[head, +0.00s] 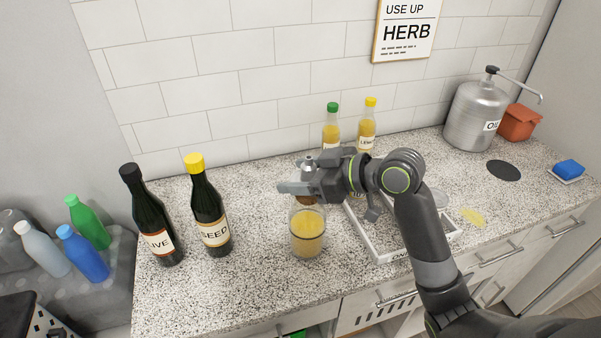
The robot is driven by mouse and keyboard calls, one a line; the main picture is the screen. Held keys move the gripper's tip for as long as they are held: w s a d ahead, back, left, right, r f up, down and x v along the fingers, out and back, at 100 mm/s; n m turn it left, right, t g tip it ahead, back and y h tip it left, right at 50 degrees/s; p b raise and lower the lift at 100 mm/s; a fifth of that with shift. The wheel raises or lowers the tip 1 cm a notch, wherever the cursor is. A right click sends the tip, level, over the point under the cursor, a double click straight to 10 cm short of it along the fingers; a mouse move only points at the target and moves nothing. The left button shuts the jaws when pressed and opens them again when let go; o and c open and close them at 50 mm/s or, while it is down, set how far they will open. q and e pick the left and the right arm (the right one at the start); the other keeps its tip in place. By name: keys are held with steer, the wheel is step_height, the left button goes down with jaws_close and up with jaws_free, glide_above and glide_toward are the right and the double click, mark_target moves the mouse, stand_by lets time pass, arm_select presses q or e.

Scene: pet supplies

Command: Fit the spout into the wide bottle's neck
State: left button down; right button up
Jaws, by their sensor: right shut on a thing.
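The wide bottle (307,235) is clear and holds yellow liquid. It stands upright near the counter's front edge, left of the white tray. My right gripper (297,187) reaches in from the right and is directly over the bottle's top. It is shut on the spout (308,163), whose pale metal tip shows above the fingers. A brown part, likely the spout's cork, shows just below the fingers at the bottle's top. The gripper hides most of the spout and the neck, so I cannot tell whether the cork is in the neck or above it. My left gripper is out of view.
Two dark bottles, one black-capped (152,218) and one yellow-capped (207,207), stand to the left. Two smaller bottles (367,125) stand behind my right arm. A white tray (393,251) lies under the arm. A steel oil can (474,115) stands at the back right.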

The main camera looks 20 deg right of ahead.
steer(key=shift+f+b, duration=1.3)
steer(key=shift+f, duration=0.55)
steer(key=o, duration=1.1)
steer(key=shift+c, duration=0.2)
steer(key=v, duration=1.7)
steer(key=shift+s+d+r, duration=0.1)
steer(key=shift+d, duration=0.05)
